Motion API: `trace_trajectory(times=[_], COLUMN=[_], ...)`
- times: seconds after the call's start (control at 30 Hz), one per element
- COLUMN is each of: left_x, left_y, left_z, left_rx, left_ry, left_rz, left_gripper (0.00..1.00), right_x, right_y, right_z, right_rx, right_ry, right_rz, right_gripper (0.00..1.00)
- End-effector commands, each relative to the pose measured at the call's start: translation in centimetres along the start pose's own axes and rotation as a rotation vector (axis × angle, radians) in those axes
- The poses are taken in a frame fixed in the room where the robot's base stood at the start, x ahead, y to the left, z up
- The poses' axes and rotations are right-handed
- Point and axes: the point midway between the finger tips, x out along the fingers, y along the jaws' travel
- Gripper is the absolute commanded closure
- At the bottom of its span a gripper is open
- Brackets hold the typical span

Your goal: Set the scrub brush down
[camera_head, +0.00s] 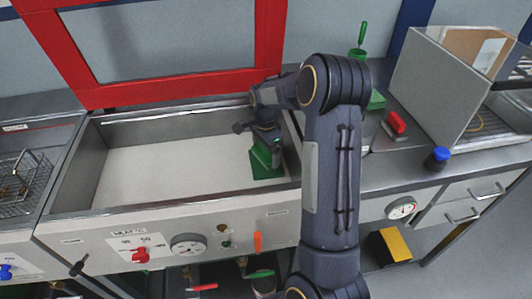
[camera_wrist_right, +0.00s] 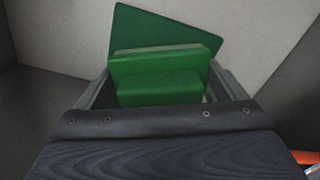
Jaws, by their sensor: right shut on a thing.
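The scrub brush (camera_head: 265,163) is a green block with a wider flat base, inside the tank near its right end. My right gripper (camera_head: 268,144) reaches down over the tank's back right part and is shut on it. In the right wrist view, the green grip of the brush (camera_wrist_right: 160,88) lies between the two fingers, with the wider green plate beyond it. The pale tank floor shows behind the plate. I cannot tell whether the base touches the floor. My left gripper is not in view.
The steel tank (camera_head: 190,204) has a pale, empty floor (camera_head: 170,170) left of the brush. A red frame (camera_head: 170,86) stands behind it. A wire basket (camera_head: 27,186) is at far left.

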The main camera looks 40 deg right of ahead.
Motion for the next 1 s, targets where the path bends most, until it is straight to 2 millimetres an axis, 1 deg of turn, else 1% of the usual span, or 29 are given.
trace_trajectory(times=[0.03,0.1,0.3,0.43,0.47,0.5,0.53,0.73,0.87,0.97,1.0], left_x=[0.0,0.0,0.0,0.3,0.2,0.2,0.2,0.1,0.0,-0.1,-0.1], left_y=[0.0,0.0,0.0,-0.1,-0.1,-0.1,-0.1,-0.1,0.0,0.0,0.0], left_z=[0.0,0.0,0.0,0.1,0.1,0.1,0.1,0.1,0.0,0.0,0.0], left_rx=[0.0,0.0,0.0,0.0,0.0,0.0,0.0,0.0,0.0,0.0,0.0], left_ry=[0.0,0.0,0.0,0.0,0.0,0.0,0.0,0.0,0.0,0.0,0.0], left_rz=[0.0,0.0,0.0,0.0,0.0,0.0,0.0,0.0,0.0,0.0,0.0], left_gripper=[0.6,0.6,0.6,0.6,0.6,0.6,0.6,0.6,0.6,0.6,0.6], right_x=[0.7,1.1,1.1,1.5,1.4,1.4,1.4,1.3,0.5,-1.0,-1.8], right_y=[0.1,0.0,0.0,0.0,0.0,0.0,0.0,0.0,-0.1,-0.1,-0.1], right_z=[0.0,0.0,0.0,0.0,0.0,0.0,0.0,0.0,0.0,0.0,0.0], right_rx=[0.0,0.0,-0.001,-0.001,-0.001,-0.001,-0.001,-0.001,-0.001,0.0,0.0], right_ry=[-0.001,0.0,0.0,0.0,0.0,0.0,0.0,0.0,0.001,0.001,0.001], right_rz=[0.003,0.001,0.0,0.0,0.0,0.0,0.0,0.0,-0.003,-0.005,-0.005], right_gripper=[0.31,0.31,0.31,0.31,0.07,0.02,0.0,0.0,0.0,0.0,0.0])
